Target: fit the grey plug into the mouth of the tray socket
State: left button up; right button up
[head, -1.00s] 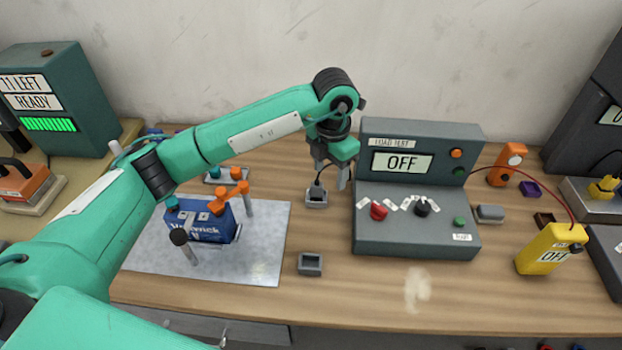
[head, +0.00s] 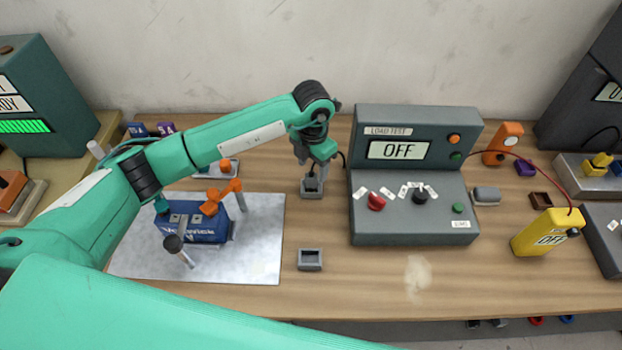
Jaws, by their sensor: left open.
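The grey plug (head: 311,185) appears to stand in a small grey holder left of the load tester, with a dark cable beside it; it is small and partly covered by my gripper. My left gripper (head: 312,172) points down, open, with its fingertips close above or around the plug; I cannot tell whether they touch it. A metal tray (head: 262,263) lies to the left and bears a blue battery-like block (head: 197,236) with orange and dark clamps. I cannot clearly make out the tray socket's mouth. My right gripper is not in view.
The load tester (head: 413,238), its screen reading OFF, stands just right of my left gripper. An empty grey open box (head: 310,260) sits nearer the front. A yellow OFF device (head: 545,235) stands at the right. The front middle of the bench is mostly clear.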

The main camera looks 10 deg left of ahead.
aim_at(311, 172)
pick_arm(q)
jog(key=f+p, duration=0.1)
jog(key=f, duration=0.1)
jog(key=f+p, duration=0.1)
jog(key=f, duration=0.1)
jog(key=shift+a+f+p, duration=0.2)
jog(key=shift+f+p, duration=0.1)
jog(key=shift+p, duration=0.05)
jog(key=shift+f, duration=0.2)
jog(key=shift+d, duration=0.1)
jog(key=shift+c, duration=1.1)
jog(key=c, duration=0.7)
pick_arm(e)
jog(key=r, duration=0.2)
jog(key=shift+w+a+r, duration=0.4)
